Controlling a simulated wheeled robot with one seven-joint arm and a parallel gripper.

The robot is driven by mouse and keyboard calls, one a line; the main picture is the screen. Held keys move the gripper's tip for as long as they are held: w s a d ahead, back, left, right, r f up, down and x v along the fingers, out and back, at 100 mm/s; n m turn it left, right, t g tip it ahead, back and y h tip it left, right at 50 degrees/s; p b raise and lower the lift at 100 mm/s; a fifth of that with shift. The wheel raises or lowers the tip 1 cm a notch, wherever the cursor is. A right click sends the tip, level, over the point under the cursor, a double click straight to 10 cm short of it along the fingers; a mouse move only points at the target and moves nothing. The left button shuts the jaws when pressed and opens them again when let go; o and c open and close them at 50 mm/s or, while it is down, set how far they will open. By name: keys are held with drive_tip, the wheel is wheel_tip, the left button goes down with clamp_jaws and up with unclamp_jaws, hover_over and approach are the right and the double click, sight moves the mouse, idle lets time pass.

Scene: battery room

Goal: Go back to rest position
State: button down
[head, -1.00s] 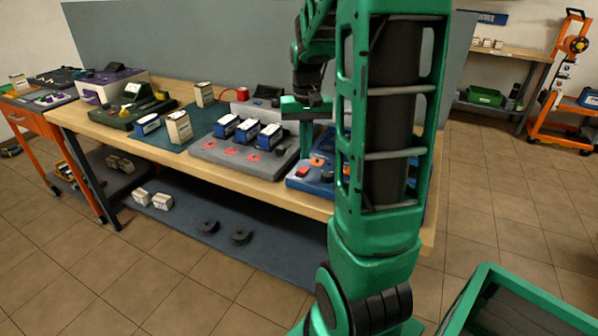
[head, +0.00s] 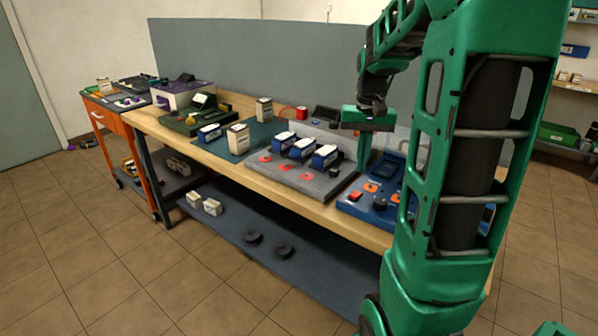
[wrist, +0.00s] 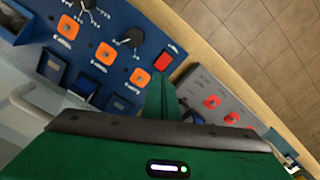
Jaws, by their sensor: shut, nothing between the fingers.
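My gripper (head: 366,150) hangs from my green arm above the back of the workbench in the head view. It points down over the gap between the grey battery dock and the blue panel. Its fingers look closed together with nothing between them. In the wrist view my gripper's green finger (wrist: 162,97) reaches between the blue panel (wrist: 95,48) and the grey dock (wrist: 215,98). Part of the blue panel is hidden behind my arm in the head view.
Several blue-and-white batteries (head: 303,149) stand on the grey dock (head: 290,178) on the wooden bench (head: 262,187). A dark green device (head: 195,118) and a white-and-purple box (head: 183,93) stand further left. An orange cart (head: 112,124) stands at the bench's left end. The front floor (head: 160,270) is clear.

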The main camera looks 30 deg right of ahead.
drive_tip(key=s+a+f+n, duration=0.1)
drive_tip(key=s+a, duration=0.5)
drive_tip(key=s, duration=0.3)
drive_tip(key=s+a+f, duration=0.2)
drive_tip(key=s+a, duration=0.5)
drive_tip(key=s, duration=0.3)
drive_tip(key=shift+s+f+n, duration=0.15)
drive_tip(key=shift+s+n, duration=0.05)
drive_tip(key=shift+n, duration=0.2)
